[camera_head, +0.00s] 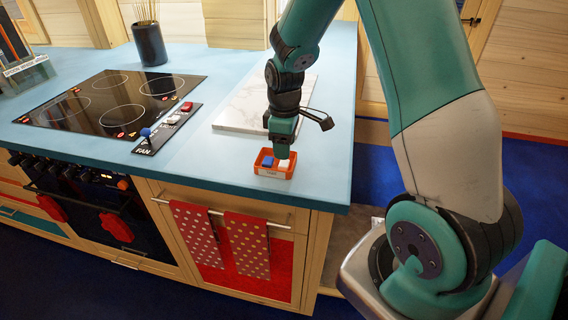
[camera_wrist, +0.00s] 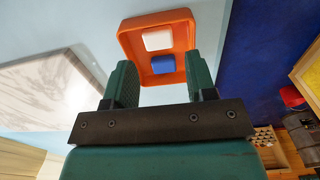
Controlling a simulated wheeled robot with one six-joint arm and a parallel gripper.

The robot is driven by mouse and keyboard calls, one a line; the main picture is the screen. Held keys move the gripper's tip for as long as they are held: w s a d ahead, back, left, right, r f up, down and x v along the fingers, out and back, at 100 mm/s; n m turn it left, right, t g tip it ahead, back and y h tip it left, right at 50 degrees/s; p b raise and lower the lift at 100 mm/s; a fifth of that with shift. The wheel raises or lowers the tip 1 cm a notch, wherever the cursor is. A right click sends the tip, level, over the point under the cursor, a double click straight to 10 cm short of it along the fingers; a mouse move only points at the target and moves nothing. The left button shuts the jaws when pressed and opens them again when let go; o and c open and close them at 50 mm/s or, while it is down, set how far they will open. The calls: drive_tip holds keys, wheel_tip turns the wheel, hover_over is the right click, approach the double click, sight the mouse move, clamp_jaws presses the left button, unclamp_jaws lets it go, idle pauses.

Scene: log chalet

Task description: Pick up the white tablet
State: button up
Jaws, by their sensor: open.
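The white tablet (camera_wrist: 158,40) lies in a small orange tray (camera_wrist: 126,41) on the blue counter, beside a blue tablet (camera_wrist: 163,65). In the head view the tray (camera_head: 274,175) stands near the counter's front right corner, with the white tablet (camera_head: 284,163) on its right and the blue tablet (camera_head: 267,161) on its left. My gripper (camera_head: 283,155) points down over the tray and partly hides it. The blue tablet shows nearer to the fingers than the white one.
A white marble board (camera_head: 235,115) lies behind the tray. A fan switch panel (camera_head: 168,128) and a black cooktop (camera_head: 110,100) are to the left. A dark pot with sticks (camera_head: 149,44) stands at the back. The counter's right edge (camera_head: 350,165) is close to the tray.

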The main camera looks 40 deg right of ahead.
sight(281, 162)
drive_tip(key=shift+w+a+f+p, duration=0.1)
drive_tip(key=shift+w+f+p, duration=0.1)
drive_tip(key=shift+f, duration=0.7)
drive_tip(key=shift+w+a+f+p, duration=0.1)
drive_tip(key=shift+f+p, duration=0.15)
drive_tip(key=shift+f, duration=0.65)
drive_tip(key=shift+w+f+p, duration=0.1)
drive_tip(key=shift+f+p, duration=0.1)
drive_tip(key=shift+f, duration=0.7)
drive_tip(key=c, duration=0.7)
drive_tip(key=shift+r, duration=0.1)
